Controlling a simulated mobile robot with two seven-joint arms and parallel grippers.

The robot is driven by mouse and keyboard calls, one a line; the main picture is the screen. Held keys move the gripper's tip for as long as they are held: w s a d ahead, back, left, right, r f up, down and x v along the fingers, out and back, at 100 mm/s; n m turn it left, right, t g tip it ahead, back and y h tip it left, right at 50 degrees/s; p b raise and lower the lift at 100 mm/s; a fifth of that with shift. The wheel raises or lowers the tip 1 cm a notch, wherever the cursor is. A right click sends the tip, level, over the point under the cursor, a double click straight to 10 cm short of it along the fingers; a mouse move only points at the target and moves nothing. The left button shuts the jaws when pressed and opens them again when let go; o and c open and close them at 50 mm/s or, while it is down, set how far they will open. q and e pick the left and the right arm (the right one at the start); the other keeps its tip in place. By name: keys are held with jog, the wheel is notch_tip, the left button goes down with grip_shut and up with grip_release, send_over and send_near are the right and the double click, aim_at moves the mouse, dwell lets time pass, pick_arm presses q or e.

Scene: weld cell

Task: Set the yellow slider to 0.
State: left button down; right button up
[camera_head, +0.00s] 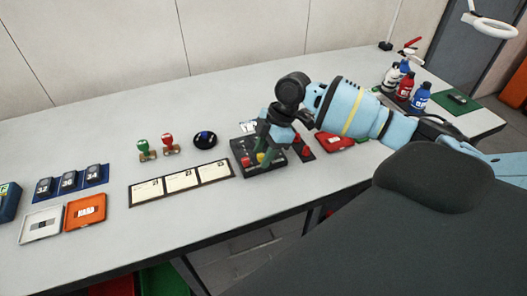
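A dark control panel (238,148) lies on the grey table near its front edge, right of the middle. A small yellow knob (261,157) shows on it and looks like the yellow slider; its scale is too small to read. My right gripper (266,150) reaches in from the right and points down over the panel. Its dark fingers are right at the yellow knob and hide part of the panel. I cannot tell whether they touch the knob or how far apart they are. My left gripper is not in view.
A strip of cards (182,181) lies left of the panel. Behind stand green (145,150) and red (170,144) stamps and a round black item (205,140). Red items (335,142) lie to the right. Bottles (405,87) stand at the far right. The table's back middle is clear.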

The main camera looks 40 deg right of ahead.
jog(key=v, duration=0.7)
jog(key=shift+r, duration=0.35)
jog(key=shift+s+d+f, duration=0.1)
jog(key=shift+s+d, duration=0.05)
